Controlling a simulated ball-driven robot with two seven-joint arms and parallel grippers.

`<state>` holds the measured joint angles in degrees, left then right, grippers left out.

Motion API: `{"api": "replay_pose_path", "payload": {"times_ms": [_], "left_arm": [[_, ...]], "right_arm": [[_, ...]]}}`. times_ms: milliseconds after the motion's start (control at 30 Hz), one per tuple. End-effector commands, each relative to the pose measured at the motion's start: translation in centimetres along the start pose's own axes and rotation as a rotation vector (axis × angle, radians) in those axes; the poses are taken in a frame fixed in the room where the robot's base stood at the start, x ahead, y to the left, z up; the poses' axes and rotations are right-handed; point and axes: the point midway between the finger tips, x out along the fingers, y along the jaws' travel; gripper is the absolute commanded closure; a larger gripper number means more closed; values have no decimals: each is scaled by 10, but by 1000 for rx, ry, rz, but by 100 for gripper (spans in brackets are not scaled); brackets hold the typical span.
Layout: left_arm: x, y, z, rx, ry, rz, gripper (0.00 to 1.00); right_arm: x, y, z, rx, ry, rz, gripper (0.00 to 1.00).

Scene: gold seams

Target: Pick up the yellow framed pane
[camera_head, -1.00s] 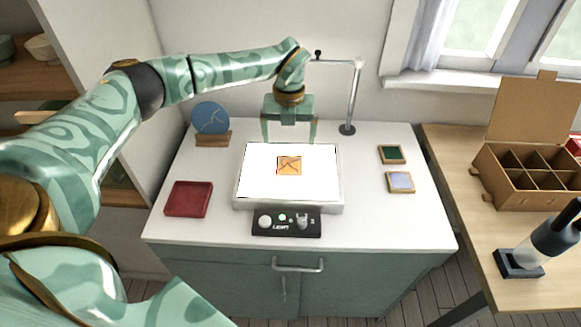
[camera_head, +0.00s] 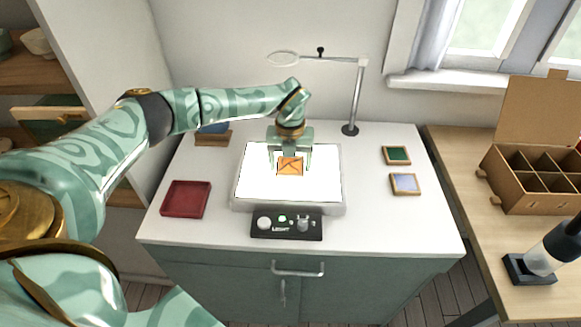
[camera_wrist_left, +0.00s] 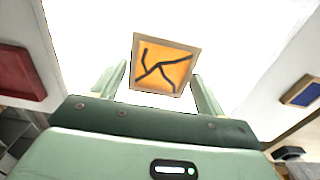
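The yellow framed pane (camera_head: 290,166) is a small orange-yellow square with dark branching lines and a tan frame. It lies on the bright light box (camera_head: 250,190). My left gripper (camera_head: 290,170) is open above the light box, with its fingers to either side of the pane in the head view. In the left wrist view the pane (camera_wrist_left: 163,65) shows just beyond and between the two open fingers (camera_wrist_left: 160,82). Nothing is visibly held, and I cannot tell whether a finger touches the frame. My right gripper is out of view.
A red tray (camera_head: 186,199) sits left of the light box. Green (camera_head: 397,155) and pale blue (camera_head: 405,184) framed panes lie to the right. A magnifier stand (camera_head: 353,100) rises behind. A divided cardboard box (camera_head: 530,178) stands on the wooden table at right.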

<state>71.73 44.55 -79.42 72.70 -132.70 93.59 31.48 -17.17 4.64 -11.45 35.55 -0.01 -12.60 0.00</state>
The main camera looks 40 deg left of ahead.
Motion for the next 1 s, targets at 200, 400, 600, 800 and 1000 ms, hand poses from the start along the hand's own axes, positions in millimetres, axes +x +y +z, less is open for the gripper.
{"api": "replay_pose_path", "payload": {"times_ms": [200,400,600,800,1000], "left_arm": [[0,0,0,0,0,0,62],[-2,0,0,0,0,0,62],[-21,0,0,0,-2,-2,62],[-67,0,-23,5,-5,-4,62],[-107,0,-74,6,-1,-2,62]], "right_arm": [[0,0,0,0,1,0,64],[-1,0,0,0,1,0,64],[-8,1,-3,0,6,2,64],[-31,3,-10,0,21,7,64],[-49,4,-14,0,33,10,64]]}}
